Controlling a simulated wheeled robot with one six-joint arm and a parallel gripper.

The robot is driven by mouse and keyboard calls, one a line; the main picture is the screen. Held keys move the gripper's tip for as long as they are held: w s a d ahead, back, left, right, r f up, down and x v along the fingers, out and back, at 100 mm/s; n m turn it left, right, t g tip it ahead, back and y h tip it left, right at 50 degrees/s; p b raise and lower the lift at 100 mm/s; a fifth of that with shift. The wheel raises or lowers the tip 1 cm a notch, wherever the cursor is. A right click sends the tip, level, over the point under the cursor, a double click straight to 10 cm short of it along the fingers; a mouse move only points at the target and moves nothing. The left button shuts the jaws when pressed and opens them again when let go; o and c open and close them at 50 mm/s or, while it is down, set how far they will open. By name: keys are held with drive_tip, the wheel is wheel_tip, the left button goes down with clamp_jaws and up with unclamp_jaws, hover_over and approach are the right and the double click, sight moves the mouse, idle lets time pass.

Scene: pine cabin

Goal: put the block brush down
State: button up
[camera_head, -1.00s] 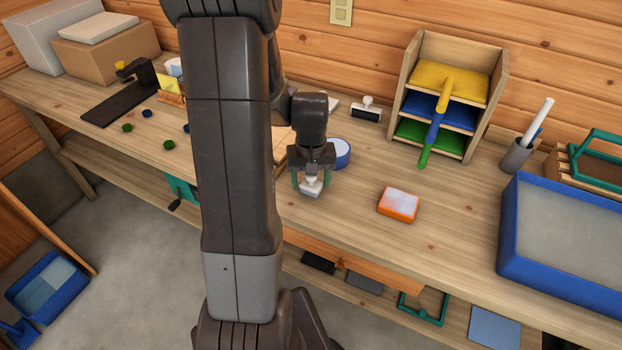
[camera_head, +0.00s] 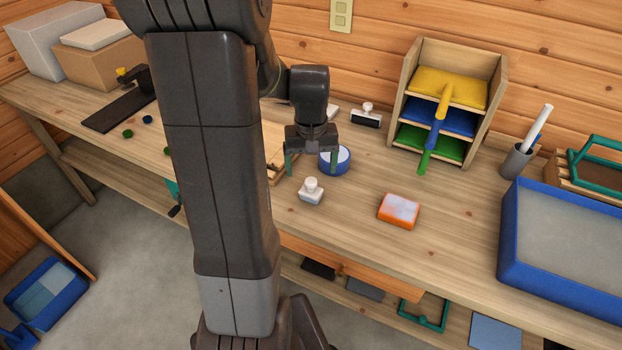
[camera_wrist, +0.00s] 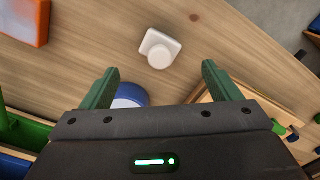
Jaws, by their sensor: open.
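The block brush (camera_head: 311,191), a small pale block with a rounded white knob on top, stands upright on the workbench (camera_head: 450,217) near its front edge. It also shows in the wrist view (camera_wrist: 159,48), beyond my fingertips and apart from them. My gripper (camera_head: 311,172) is open and empty, above and just behind the brush. Its two green fingers are spread wide in the wrist view (camera_wrist: 158,85).
An orange-sided block (camera_head: 398,211) lies to the right of the brush. A blue round tub (camera_head: 335,160) stands close behind, near my right finger. A blue tray (camera_head: 510,235) is at the far right. A wooden rack (camera_head: 397,92) with coloured scoops stands at the back.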

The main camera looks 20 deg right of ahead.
sight(311, 181)
drive_tip(key=shift+r, duration=2.35)
drive_tip(key=shift+f, duration=0.1)
wheel_tip(311, 181, down, 13)
drive_tip(key=shift+r+b, duration=0.15)
drive_tip(key=shift+b, duration=0.15)
wheel_tip(311, 181, up, 2)
drive_tip(key=shift+r, duration=0.8)
drive_tip(key=shift+f, duration=0.1)
